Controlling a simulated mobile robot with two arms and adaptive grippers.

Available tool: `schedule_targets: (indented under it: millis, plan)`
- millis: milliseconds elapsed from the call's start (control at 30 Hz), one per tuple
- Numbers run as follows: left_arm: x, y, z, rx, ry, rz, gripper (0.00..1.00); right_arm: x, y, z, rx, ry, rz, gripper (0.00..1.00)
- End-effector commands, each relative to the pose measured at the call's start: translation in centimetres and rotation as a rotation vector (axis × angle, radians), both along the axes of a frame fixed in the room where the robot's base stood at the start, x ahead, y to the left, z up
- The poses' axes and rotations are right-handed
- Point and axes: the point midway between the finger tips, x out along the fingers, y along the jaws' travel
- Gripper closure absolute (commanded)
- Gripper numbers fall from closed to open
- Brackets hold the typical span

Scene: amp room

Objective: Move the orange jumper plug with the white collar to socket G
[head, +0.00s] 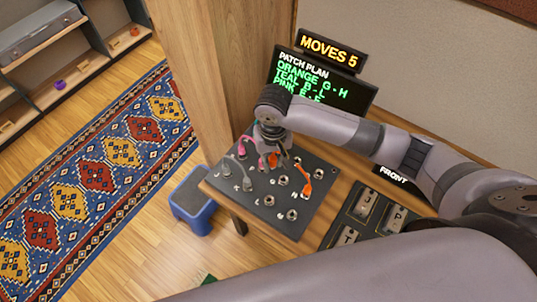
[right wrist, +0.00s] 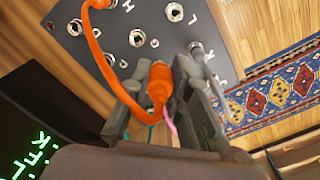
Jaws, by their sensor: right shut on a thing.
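My right gripper (head: 271,140) is above the back of the dark socket panel (head: 268,225). In the right wrist view its fingers (right wrist: 160,78) are shut on an orange plug (right wrist: 158,88), which also shows below the gripper in the head view (head: 272,159). An orange cable joins it to a second orange plug (right wrist: 99,4), seated near the letter H; that plug shows in the head view (head: 306,187). I cannot make out a white collar on either plug. The G label is too small to read surely. My left gripper is not in view.
Pink (head: 246,143) and grey (head: 230,166) plugs stand on the panel's left side, close to my right gripper. Several bare sockets (head: 292,214) are at the front. A screen (head: 318,80) reading "ORANGE G-H" stands behind. Lettered tiles (head: 366,206) lie to the right.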

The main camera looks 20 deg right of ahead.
Motion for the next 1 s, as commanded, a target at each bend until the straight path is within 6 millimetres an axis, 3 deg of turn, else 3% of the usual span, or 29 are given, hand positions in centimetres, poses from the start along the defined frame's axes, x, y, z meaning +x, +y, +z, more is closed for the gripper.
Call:
schedule_targets:
  millis: [33, 100, 300, 467, 800, 1000]
  plan:
    - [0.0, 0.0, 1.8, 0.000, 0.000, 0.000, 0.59, 0.2, -1.1, -0.6, -0.006, 0.009, -0.005, 1.00]
    - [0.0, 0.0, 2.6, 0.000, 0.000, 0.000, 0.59, 0.7, -2.4, -2.2, -0.004, 0.007, 0.001, 1.00]
    - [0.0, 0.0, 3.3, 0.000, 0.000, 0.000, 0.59, 1.1, -4.4, -5.1, -0.002, 0.000, 0.021, 1.00]
    - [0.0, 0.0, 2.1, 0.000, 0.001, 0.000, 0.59, 1.1, -4.5, -6.3, 0.000, -0.002, 0.024, 1.00]
    - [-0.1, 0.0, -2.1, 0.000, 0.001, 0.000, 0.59, 1.2, -4.5, -9.8, 0.000, -0.002, 0.024, 1.00]
    - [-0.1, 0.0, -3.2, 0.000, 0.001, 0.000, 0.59, 1.2, -4.5, -10.7, 0.000, -0.003, 0.024, 1.00]
